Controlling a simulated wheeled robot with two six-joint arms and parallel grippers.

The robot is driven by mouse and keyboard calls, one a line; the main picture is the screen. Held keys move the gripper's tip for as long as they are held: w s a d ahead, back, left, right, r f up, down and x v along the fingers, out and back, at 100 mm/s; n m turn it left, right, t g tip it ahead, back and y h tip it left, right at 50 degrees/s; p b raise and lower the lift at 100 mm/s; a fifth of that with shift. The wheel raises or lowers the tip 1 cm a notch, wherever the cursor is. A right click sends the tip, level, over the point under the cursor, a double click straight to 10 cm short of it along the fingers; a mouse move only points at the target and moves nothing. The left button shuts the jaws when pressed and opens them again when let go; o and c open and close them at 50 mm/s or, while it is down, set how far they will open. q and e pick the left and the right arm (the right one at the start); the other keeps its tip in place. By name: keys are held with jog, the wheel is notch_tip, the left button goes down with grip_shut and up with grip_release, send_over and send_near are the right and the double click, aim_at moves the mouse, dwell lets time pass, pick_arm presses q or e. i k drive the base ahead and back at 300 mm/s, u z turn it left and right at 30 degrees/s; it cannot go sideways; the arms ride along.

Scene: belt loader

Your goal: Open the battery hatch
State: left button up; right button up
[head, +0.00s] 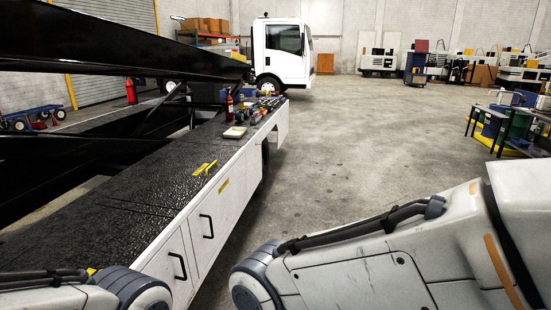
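The belt loader's long black textured deck (135,205) runs from lower left toward the back. A yellow handle-like part (205,168) lies on the deck near its right edge. The white side panel below has two doors with black handles, one at a nearer handle (178,265) and one at a farther handle (207,226). Both doors look shut. I cannot tell which panel is the battery hatch. My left arm shows at the bottom left and my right arm crosses the lower right. Neither gripper is in the picture.
A black boom hangs over the deck at upper left. A fire extinguisher (229,106) and a pale pad (235,132) are on the deck. The grey floor (350,140) to the right is clear.

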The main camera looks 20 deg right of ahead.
aim_at(173, 181)
jog(key=z, duration=0.55)
jog(key=i, duration=3.7)
jog(key=u, duration=1.95)
